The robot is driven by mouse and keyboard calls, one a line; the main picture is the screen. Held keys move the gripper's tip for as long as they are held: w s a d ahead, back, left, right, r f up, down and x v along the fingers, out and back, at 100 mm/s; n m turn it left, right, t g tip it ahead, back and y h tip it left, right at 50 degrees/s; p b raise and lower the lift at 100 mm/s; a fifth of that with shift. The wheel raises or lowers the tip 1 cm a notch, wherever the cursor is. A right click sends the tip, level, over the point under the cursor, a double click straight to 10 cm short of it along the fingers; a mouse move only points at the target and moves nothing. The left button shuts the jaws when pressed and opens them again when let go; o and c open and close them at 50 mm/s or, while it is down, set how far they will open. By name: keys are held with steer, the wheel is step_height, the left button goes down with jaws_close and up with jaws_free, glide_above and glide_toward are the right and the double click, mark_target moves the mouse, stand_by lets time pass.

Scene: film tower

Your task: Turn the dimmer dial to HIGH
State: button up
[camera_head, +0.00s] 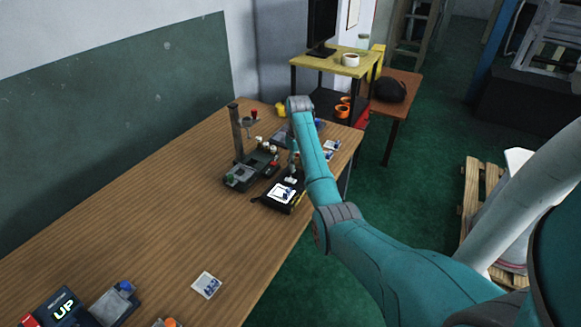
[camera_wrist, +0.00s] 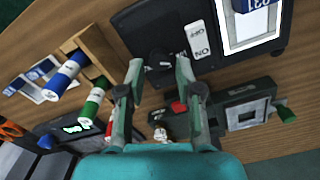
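The dimmer dial looks to be the dark round knob (camera_wrist: 158,60) on a black box (camera_wrist: 130,22) with a bright white panel (camera_wrist: 245,32), in the wrist view. In the head view the black box (camera_head: 272,204) stands near the table's right edge, and I cannot make out the dial there. My gripper (camera_wrist: 160,72) is open, its two fingertips apart on either side of the knob in the picture. I cannot tell whether they touch it. No HIGH mark is legible.
A grey-black device with a red part (camera_wrist: 179,107) and a green knob (camera_wrist: 285,113) is close beside the box. A wooden rack (camera_wrist: 98,45) holds blue and green rolls (camera_wrist: 92,104). An upright post (camera_head: 238,132) stands behind. The table's middle (camera_head: 150,220) is clear.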

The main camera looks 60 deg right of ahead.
steer(key=shift+f, duration=1.1)
jaws_close()
